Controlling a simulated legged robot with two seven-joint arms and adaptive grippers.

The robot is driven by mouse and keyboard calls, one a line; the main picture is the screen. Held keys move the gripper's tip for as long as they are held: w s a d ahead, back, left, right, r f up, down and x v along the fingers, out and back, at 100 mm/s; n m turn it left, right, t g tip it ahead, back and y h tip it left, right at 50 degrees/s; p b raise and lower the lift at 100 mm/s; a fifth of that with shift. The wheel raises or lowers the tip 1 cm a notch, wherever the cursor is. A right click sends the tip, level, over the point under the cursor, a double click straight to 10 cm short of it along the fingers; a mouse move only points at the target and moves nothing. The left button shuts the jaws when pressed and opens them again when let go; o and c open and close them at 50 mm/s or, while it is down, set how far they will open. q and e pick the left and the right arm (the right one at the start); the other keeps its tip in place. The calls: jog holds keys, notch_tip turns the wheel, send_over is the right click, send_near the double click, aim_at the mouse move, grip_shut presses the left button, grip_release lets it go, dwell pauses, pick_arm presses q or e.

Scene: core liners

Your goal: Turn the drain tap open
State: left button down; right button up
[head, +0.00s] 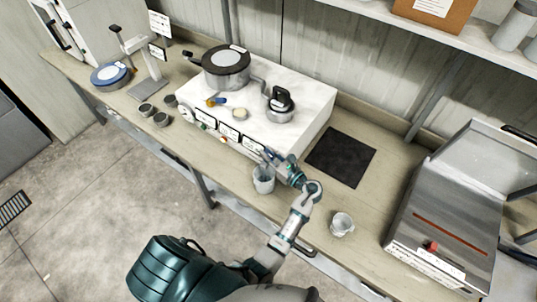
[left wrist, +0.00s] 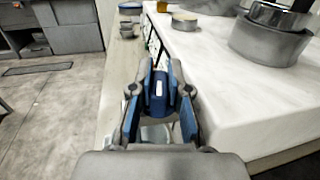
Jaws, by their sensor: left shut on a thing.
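My left gripper (head: 275,160) is at the front face of the white box-shaped unit (head: 310,97), near its right end. In the left wrist view its two fingers are closed around a small blue part (left wrist: 158,90), which looks like the drain tap's handle. The tap's body and spout are mostly hidden by the gripper, and I cannot tell how far the handle is turned. A grey metal cup (head: 263,180) stands on the bench just below the gripper; a little of it shows under the fingers in the left wrist view. My right gripper is not in view.
A lidded pot (head: 226,68) and a smaller round vessel with a black knob (head: 281,104) stand on the unit. A second cup (head: 342,223) is to the right. A black mat (head: 341,157) and a steel machine (head: 450,215) lie further right. Small cups stand left.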

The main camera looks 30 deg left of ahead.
pick_arm(q)
jog(key=shift+w+r+n+g+y, duration=0.15)
jog(key=shift+n+g, duration=0.4)
jog(key=shift+g, duration=0.3)
jog(key=shift+s+r+n+g+y, duration=0.15)
jog(key=shift+n+g, duration=0.4)
jog(key=shift+g, duration=0.3)
jog(key=shift+w+f+b, duration=0.1)
jog(key=shift+b, duration=0.2)
jog(key=c, duration=1.1)
grip_release()
jog(key=shift+c, duration=0.2)
jog(key=shift+d+f, duration=0.1)
